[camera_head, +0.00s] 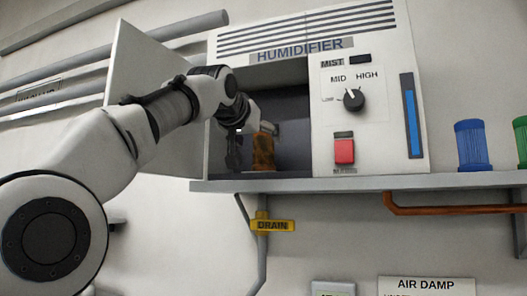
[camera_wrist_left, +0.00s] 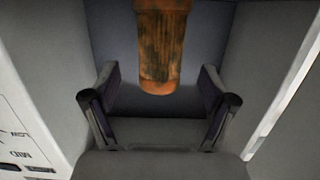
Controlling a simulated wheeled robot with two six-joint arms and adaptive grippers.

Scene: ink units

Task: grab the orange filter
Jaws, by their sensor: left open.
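The orange filter (camera_head: 263,152) is a brownish-orange, stained cylinder standing inside the open compartment of the humidifier (camera_head: 365,100). It also shows at the top middle of the left wrist view (camera_wrist_left: 160,50). My left gripper (camera_head: 250,133) reaches into the compartment and is close to the filter. In the left wrist view its two fingers (camera_wrist_left: 160,105) are spread wide, with the filter's end lying between and ahead of them, apart from both. The gripper's far side is partly hidden in the head view. My right gripper is out of view.
The humidifier's door (camera_head: 145,85) stands open at the left. The compartment walls (camera_wrist_left: 265,60) lie close on both sides. A shelf (camera_head: 400,183) runs below, with a blue filter (camera_head: 472,145) and a green filter (camera_head: 521,142) at the right. A yellow drain handle (camera_head: 272,225) is underneath.

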